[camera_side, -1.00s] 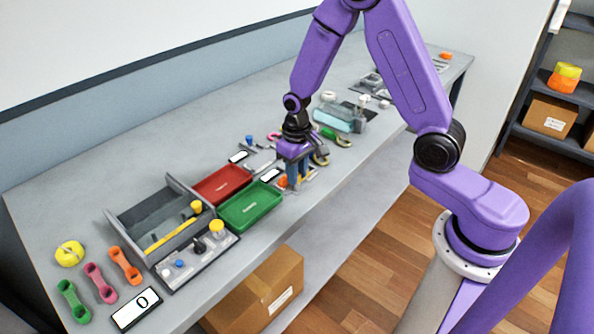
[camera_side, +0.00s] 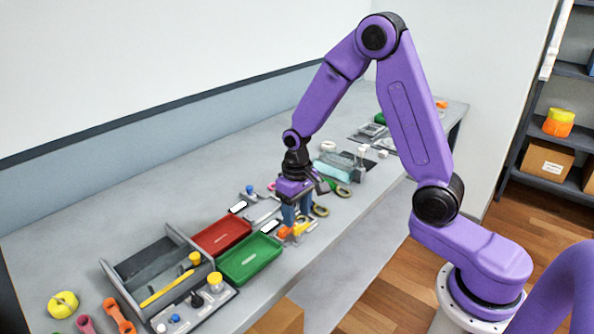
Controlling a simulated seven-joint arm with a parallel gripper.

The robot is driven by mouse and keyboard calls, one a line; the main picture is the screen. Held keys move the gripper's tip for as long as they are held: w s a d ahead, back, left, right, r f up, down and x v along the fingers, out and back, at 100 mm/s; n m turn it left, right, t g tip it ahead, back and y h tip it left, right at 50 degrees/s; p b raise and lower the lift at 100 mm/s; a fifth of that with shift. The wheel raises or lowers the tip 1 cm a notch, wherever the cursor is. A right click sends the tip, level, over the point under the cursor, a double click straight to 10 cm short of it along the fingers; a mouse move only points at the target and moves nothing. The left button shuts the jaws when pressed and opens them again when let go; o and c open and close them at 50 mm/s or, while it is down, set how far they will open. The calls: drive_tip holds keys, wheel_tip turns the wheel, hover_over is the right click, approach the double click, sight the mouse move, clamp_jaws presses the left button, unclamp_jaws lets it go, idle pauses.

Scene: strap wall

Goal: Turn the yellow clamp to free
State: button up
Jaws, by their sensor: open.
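A small yellow part (camera_side: 304,227), which looks like the yellow clamp, shows just below and beside my gripper's fingers. An orange part (camera_side: 285,232) sits against its left side, on a pale base on the bench. My gripper (camera_side: 297,219) points down over these parts with its two blue fingers apart. It is open and holds nothing that I can make out. The fingers partly hide the yellow part, so I cannot tell its exact turn or whether they touch it.
A green tray (camera_side: 277,246) and a red tray (camera_side: 194,246) lie to the left. A grey divided box (camera_side: 108,270) stands beyond them. A blue-knobbed fixture (camera_side: 249,190) is behind left.

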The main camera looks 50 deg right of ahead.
sight(297, 227)
wheel_tip(297, 227, up, 14)
drive_tip(key=shift+f, duration=0.2)
idle(0.4)
drive_tip(key=s+a+f+n, duration=0.1)
drive_tip(key=s+n, duration=0.5)
drive_tip(key=s, duration=0.7)
drive_tip(key=s+a+f+n, duration=0.1)
drive_tip(key=s+a+n, duration=0.2)
drive_tip(key=s, duration=1)
drive_tip(key=n, duration=0.3)
drive_tip(key=shift+s+n, duration=0.25)
drive_tip(key=shift+n, duration=0.15)
